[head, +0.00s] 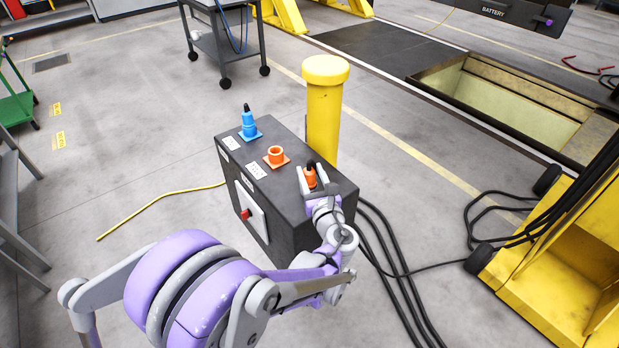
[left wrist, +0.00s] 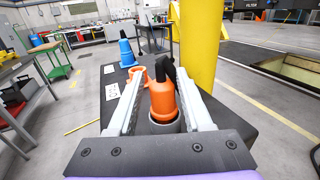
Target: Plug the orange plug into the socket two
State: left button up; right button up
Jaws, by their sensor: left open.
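The orange plug (head: 310,177), with a black top, stands upright near the right end of the dark box (head: 238,165). In the left wrist view the orange plug (left wrist: 162,98) sits in a grey round holder (left wrist: 160,126) between my fingers. My left gripper (head: 313,181) is open around the plug, with a finger on each side. An empty orange socket (head: 276,156) is in the middle of the box top, partly hidden behind the plug in the left wrist view. A blue plug (head: 248,121) stands in a blue socket to its left. White labels beside the sockets are too small to read. My right gripper is out of view.
A yellow post (head: 324,115) stands close behind the box. A red switch (head: 245,214) is on the box's front. Black cables (head: 400,290) lie on the floor at right, near yellow machinery (head: 560,270). A grey cart (head: 225,40) and a pit (head: 510,95) are farther back.

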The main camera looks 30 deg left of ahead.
pick_arm(q)
jog(key=shift+w+a+r, duration=0.2)
jog(key=shift+w+a, duration=0.25)
jog(key=shift+w, duration=0.05)
jog(key=p+x, duration=0.1)
jog(key=x, duration=0.2)
jog(key=shift+w+a, duration=0.2)
jog(key=shift+w, duration=0.05)
jog(key=shift+w+a, duration=0.2)
jog(key=shift+w, duration=0.1)
jog(key=shift+s, duration=0.1)
jog(key=shift+c, duration=0.3)
grip_shut()
